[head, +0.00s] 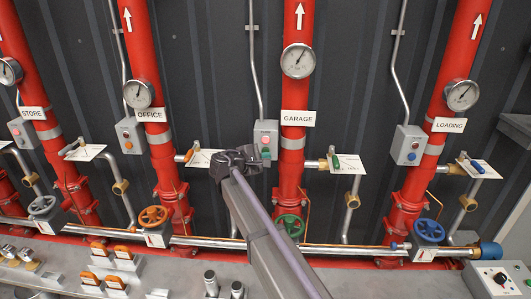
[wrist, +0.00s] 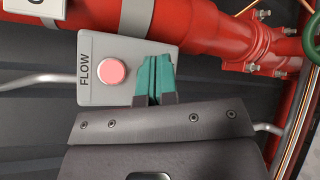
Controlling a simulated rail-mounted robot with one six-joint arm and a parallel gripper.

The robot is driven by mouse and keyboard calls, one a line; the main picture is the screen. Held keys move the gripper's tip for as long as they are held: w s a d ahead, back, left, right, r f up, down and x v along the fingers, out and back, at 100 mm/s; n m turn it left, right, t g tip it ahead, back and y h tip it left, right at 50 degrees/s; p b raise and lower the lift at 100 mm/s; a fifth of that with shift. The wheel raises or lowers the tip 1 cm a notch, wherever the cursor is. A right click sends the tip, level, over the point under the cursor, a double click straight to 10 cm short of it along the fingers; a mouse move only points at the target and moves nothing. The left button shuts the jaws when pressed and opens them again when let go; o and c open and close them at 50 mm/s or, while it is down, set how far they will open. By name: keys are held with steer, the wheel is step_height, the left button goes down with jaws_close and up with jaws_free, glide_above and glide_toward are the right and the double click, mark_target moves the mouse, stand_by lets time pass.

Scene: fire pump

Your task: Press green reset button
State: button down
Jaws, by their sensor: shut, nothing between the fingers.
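A grey control box (head: 265,128) hangs left of the GARAGE pipe in the head view, with a pink round button or lamp (head: 265,139) on it. In the wrist view the box (wrist: 90,96) shows sideways, marked FLOW, with the pink round part (wrist: 110,73) in clear sight. My gripper (wrist: 155,80) is shut and empty, its teal fingertips together in front of the half of the box away from the FLOW label. They hide that part, and I see no separate green button in the wrist view. I cannot tell whether the fingertips touch the box. My gripper's dark body (head: 235,160) is beside the box's lower part in the head view.
The red GARAGE pipe (head: 297,90) stands close right of the box, with a gauge (head: 298,60) and a green handwheel (head: 290,225). A lever valve with a white tag (head: 203,157) is to the left. A similar box (head: 409,143) is by the LOADING pipe.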

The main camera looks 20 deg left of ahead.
steer(key=shift+w, duration=0.15)
stand_by(0.7)
steer(key=shift+w+a, duration=0.15)
steer(key=shift+w, duration=0.15)
steer(key=shift+w+a, duration=0.1)
steer(key=shift+w, duration=0.4)
stand_by(0.6)
steer(key=shift+s, duration=0.15)
steer(key=shift+s+d, duration=0.25)
steer(key=shift+s, duration=0.55)
steer(key=s, duration=0.2)
steer(key=s+d, duration=0.1)
steer(key=s, duration=0.1)
steer(key=shift+s+d, duration=0.1)
steer(key=shift+s, duration=0.3)
stand_by(0.5)
